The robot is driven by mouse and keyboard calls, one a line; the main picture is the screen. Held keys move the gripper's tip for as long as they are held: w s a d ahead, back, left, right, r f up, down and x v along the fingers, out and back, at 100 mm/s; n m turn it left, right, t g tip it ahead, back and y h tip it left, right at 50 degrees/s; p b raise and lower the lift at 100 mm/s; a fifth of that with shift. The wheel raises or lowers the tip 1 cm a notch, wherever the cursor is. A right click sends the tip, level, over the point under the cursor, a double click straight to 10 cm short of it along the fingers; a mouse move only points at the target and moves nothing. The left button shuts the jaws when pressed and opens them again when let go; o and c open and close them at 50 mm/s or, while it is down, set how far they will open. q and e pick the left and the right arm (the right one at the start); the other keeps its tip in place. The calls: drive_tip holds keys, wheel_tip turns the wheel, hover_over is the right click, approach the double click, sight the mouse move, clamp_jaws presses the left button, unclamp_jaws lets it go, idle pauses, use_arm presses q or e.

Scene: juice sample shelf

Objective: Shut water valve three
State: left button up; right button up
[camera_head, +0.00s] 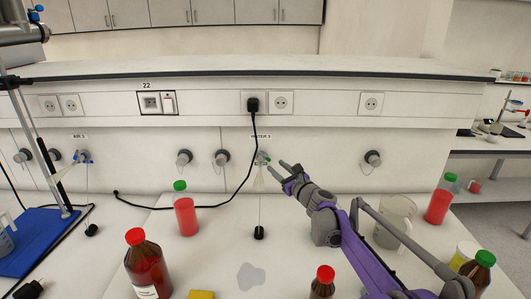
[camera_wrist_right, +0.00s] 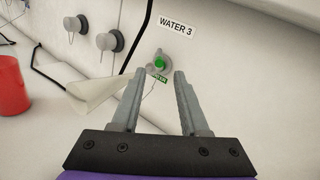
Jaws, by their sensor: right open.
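The water valve three (camera_wrist_right: 159,63) is a small wall valve with a green centre, under a label (camera_wrist_right: 176,27) reading "WATER 3". In the head view the valve (camera_head: 262,157) is on the panel, with a pale spout below it. My right gripper (camera_wrist_right: 160,76) is open, with its two fingers pointing at the valve from either side. Nothing is between the fingertips except the view of the valve; I cannot tell whether they touch it. In the head view the right gripper (camera_head: 284,168) is just right of the valve. My left gripper is not in view.
A black cable (camera_head: 250,160) hangs left of the valve from a socket. Grey knobs (camera_head: 222,158) line the panel. A red bottle with a green cap (camera_head: 186,212), a brown bottle (camera_head: 147,265) and a glass beaker (camera_head: 392,225) stand on the bench below.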

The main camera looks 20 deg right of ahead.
sight(263, 154)
drive_tip(key=p+x, duration=0.2)
drive_tip(key=x, duration=0.9)
drive_tip(key=shift+s+r, duration=0.1)
drive_tip(key=shift+r, duration=0.05)
clamp_jaws()
idle(1.2)
